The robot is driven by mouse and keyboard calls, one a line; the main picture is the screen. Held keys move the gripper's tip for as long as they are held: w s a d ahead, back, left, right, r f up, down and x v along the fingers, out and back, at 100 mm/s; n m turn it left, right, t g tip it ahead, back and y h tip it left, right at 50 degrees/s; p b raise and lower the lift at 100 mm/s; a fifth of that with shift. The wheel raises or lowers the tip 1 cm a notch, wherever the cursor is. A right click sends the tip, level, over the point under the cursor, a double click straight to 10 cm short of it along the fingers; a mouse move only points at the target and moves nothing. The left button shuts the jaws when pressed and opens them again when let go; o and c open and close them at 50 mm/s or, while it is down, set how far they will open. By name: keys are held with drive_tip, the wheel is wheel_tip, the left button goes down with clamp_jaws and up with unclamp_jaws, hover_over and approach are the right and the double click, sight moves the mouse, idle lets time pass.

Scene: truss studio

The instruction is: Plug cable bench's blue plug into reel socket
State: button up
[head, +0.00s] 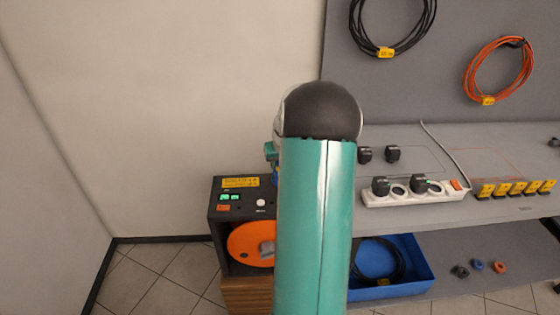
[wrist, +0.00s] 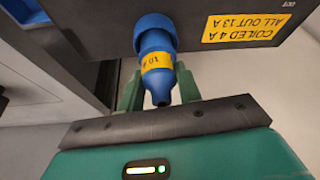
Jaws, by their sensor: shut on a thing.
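The blue plug (wrist: 157,66) with a yellow tag is between the green fingers of my gripper (wrist: 157,92), which is shut on it. Its wide blue end meets the dark face of the reel box (wrist: 215,60), left of the yellow rating label (wrist: 242,27). The socket itself is hidden, so I cannot tell how deep the plug sits. In the head view the reel box (head: 213,210) with its orange drum (head: 246,244) stands left of my arm. My arm hides most of the gripper; a small blue bit shows beside it.
The grey cable bench (head: 480,150) is at right, with a white power strip (head: 400,196), black plugs (head: 392,154) and several yellow-tagged items (head: 516,189). A blue tray (head: 400,292) with black cable is on the lower shelf. Floor at left (head: 160,275) is clear.

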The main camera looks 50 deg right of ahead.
drive_tip(key=shift+f, duration=0.7)
drive_tip(key=o, duration=1.7)
drive_tip(key=shift+r, duration=4.55)
